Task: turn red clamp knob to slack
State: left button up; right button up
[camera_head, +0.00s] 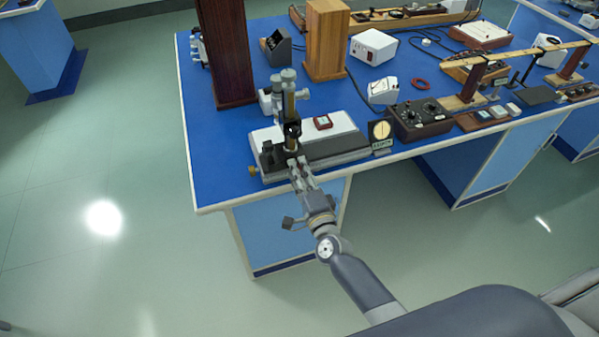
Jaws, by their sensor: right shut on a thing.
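A microscope-like instrument with a grey and brass upright column (289,100) stands on a base with a white top (345,122) and a dark front, at the near edge of the blue bench. My right gripper (295,166) reaches up from below to the front of this base, just under the column. Its fingers are shut on a small part there, apparently the red clamp knob. The fingers hide that part, and I cannot make out its colour or how it is turned. My left gripper is not in view.
A small red-framed box (322,122) lies on the base. A brass knob (253,171) sticks out at its left end. Tall wooden posts (326,40) rise behind. Floor at left is free.

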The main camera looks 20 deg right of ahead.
jog(key=o, duration=1.1)
jog(key=s, duration=1.2)
jog(key=shift+d, duration=0.15)
jog(key=shift+f, duration=0.1)
jog(key=s+f+n+g, duration=0.3)
jog(key=s+f+n, duration=0.15)
jog(key=f, duration=0.55)
jog(key=s+f+n+g+y, duration=0.1)
jog(key=s+f+n+g, duration=0.3)
jog(key=f, duration=0.7)
jog(key=s+f+n+g, duration=0.2)
jog(key=s+f+n, duration=0.25)
jog(key=f, duration=0.55)
jog(key=s+d+f+n+g, duration=0.2)
jog(key=s+f, duration=0.2)
jog(key=s, duration=0.4)
jog(key=s+d+f+n+g+h, duration=0.1)
jog(key=s+d+f+n+g, duration=0.1)
jog(key=s+f, duration=0.3)
jog(key=s+d+f+n+g, duration=0.2)
jog(key=s+f+n+g, duration=0.1)
jog(key=s, duration=1)
notch_tip(320, 180, down, 2)
jog(key=shift+d+f+g+h, duration=0.15)
jog(key=shift+g+h, duration=0.15)
jog(key=shift+g, duration=0.2)
